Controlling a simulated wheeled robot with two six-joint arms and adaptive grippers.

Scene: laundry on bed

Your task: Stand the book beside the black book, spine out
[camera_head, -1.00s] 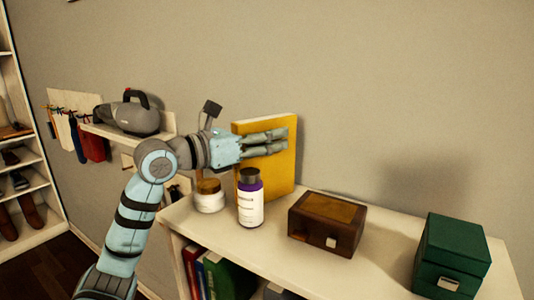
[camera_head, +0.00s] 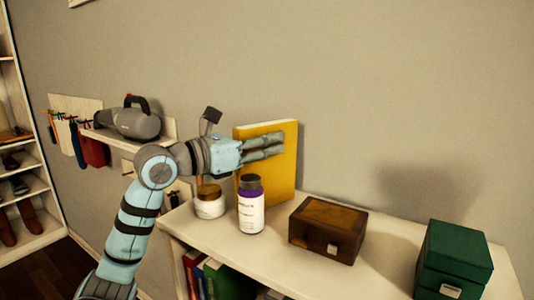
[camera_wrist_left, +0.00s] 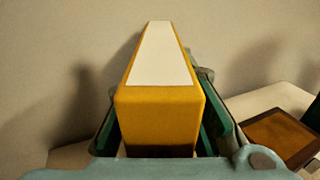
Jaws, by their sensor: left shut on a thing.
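A yellow book (camera_head: 281,165) with pale page edges is upright at the back of the white shelf unit's top, close to the wall. My left gripper (camera_head: 264,146) reaches in from the left and is shut on it. In the left wrist view the yellow book (camera_wrist_left: 158,108) lies between the two green fingers, its yellow spine towards the wrist and white pages along the top. Its lower left part is hidden behind a bottle in the head view. I cannot make out a black book. My right gripper is not in view.
A purple-and-white bottle (camera_head: 250,207) and a jar (camera_head: 209,202) stand before the book. A brown wooden box (camera_head: 327,229) and a green box (camera_head: 454,258) stand to the right. Coloured books (camera_head: 216,278) stand in the compartment below. A vacuum (camera_head: 131,121) sits on a wall shelf.

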